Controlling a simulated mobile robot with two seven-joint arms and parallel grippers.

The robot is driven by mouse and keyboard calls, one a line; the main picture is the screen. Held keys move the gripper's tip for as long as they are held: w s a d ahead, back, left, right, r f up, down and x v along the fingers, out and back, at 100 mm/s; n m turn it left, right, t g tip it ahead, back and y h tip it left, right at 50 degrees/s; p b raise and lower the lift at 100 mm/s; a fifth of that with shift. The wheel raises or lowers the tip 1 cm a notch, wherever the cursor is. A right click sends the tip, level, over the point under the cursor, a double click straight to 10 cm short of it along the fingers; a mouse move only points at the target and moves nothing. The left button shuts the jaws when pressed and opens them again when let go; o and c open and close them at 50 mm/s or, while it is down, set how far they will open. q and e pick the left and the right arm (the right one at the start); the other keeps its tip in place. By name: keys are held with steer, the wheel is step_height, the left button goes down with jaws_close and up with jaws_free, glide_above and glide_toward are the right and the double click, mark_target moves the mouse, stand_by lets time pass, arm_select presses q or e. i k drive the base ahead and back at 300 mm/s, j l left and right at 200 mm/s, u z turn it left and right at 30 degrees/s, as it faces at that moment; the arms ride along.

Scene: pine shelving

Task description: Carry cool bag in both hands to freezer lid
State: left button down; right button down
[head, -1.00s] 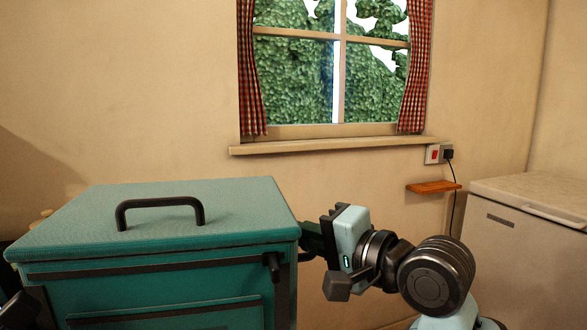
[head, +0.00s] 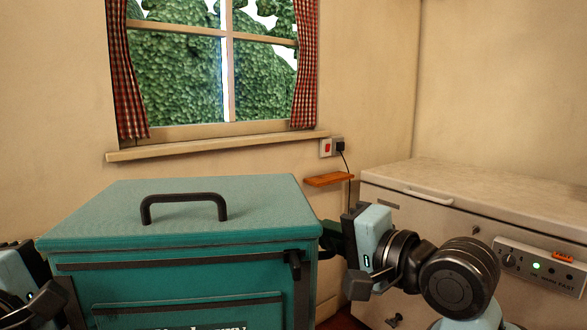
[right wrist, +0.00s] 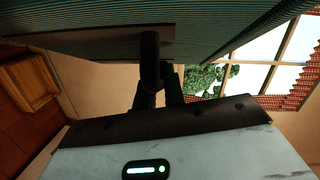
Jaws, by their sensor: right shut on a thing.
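The teal cool bag (head: 190,270), with a black handle on its flat, closed top, fills the lower left of the head view. My right gripper (head: 328,240) is at its right side. In the right wrist view, my right gripper (right wrist: 158,92) is shut on a dark side handle (right wrist: 150,50) of the bag. My left gripper (head: 38,278) shows only partly at the bag's left side, and its fingertips are hidden. The freezer lid (head: 480,185) is pale and closed, on the white chest freezer at the right, beyond my right arm.
The freezer front (head: 440,222) has a control panel (head: 540,265) with a green light. A small wooden shelf (head: 328,179) and a socket (head: 332,146) with a hanging cord are on the wall left of the freezer. A window sill (head: 215,147) juts out behind the bag.

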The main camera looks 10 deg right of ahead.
mark_target(501, 196)
steer(key=z, duration=2.05)
steer(key=i+j, duration=0.45)
steer(key=i, duration=0.2)
steer(key=i+j, duration=0.45)
steer(key=i, duration=0.2)
steer(key=i+j, duration=0.45)
steer(key=i, duration=0.15)
